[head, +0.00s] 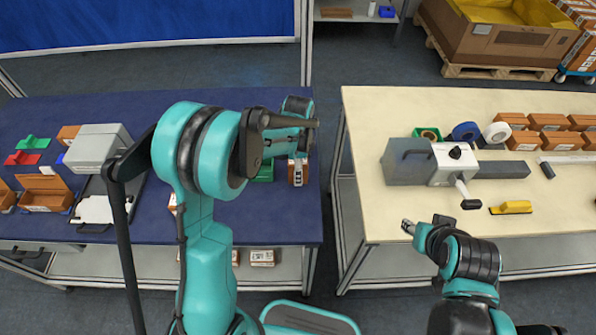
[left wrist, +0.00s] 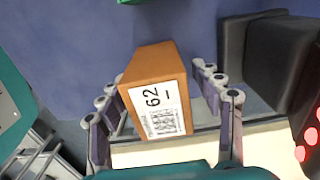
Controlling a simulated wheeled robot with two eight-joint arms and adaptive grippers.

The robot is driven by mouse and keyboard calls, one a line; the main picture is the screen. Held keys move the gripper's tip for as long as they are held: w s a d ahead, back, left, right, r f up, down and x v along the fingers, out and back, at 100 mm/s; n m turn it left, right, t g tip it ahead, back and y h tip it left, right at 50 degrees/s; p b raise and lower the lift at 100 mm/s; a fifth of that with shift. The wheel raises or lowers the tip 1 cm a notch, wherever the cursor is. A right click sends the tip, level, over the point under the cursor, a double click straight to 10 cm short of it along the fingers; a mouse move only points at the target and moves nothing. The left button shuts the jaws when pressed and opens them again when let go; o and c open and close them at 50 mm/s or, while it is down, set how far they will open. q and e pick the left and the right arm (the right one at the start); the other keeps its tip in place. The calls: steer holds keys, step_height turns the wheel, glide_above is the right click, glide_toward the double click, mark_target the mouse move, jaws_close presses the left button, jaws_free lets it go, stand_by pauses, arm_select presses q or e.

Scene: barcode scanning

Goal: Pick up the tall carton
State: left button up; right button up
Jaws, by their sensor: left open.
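The tall carton (left wrist: 160,100) is an orange-brown box with a white "62" barcode label. In the left wrist view it stands between the two fingers of my left gripper (left wrist: 158,72). The fingers are open, one on each side; a gap shows at the right finger, and the left finger is close to the carton. In the head view the carton (head: 305,172) stands near the right edge of the blue table, partly hidden by my gripper. My right gripper (head: 409,227) is in front of the cream table, away from the carton; its jaws are too small to judge.
The blue table (head: 285,225) also holds a green item (head: 265,172) beside the carton, a grey machine (head: 97,147) and an open box (head: 45,192) at left. A gap separates it from the cream table (head: 370,115), which holds tape rolls, several cartons and a grey device (head: 408,162).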

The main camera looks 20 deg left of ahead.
arm_select(q)
steer(key=shift+f, duration=0.35)
steer(key=shift+r, duration=0.1)
jaws_close()
steer(key=shift+r, duration=0.1)
